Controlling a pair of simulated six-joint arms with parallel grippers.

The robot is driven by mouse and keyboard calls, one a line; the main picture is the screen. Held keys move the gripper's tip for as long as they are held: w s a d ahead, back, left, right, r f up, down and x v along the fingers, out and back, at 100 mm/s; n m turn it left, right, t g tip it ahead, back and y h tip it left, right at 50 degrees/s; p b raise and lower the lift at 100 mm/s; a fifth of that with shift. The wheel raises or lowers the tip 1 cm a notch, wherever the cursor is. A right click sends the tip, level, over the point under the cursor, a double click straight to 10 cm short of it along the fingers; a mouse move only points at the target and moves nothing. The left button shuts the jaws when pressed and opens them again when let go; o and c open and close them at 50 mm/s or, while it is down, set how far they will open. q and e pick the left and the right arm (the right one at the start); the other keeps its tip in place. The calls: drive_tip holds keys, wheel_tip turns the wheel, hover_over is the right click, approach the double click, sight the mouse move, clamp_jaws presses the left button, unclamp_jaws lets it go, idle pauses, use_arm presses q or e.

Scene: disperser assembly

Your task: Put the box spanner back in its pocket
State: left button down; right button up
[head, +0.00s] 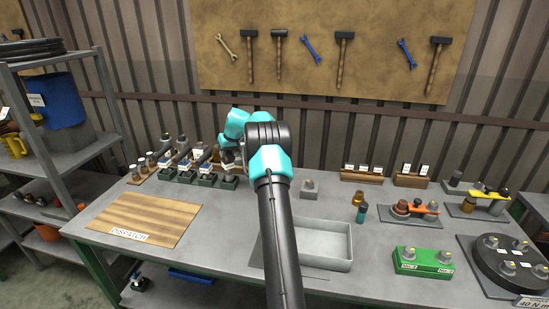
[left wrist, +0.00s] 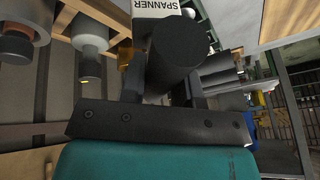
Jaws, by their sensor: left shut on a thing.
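My left gripper (head: 229,160) is at the rack (head: 196,172) on the back left of the bench, partly hidden behind my own arm links. In the left wrist view it is shut on the box spanner (left wrist: 182,55), a thick dark cylinder seen nearly end-on. A white label reading SPANNER (left wrist: 157,8) shows just beyond it. The spanner's far end and the pocket are hidden, so I cannot tell whether it is inside the pocket. My right gripper is in neither view.
A wooden board marked DISPATCH (head: 150,215) lies front left. A grey tray (head: 345,245) is at the middle front. Light cylindrical parts (left wrist: 92,35) hang close beside the gripper in the wrist view.

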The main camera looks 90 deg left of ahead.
sight(228, 161)
use_arm(q)
drive_tip(key=shift+a, duration=0.25)
drive_tip(key=shift+f, duration=1.8)
drive_tip(key=c, duration=0.8)
unclamp_jaws()
drive_tip(key=shift+f, duration=0.1)
drive_tip(key=shift+c, duration=0.2)
drive_tip(key=v, duration=1.2)
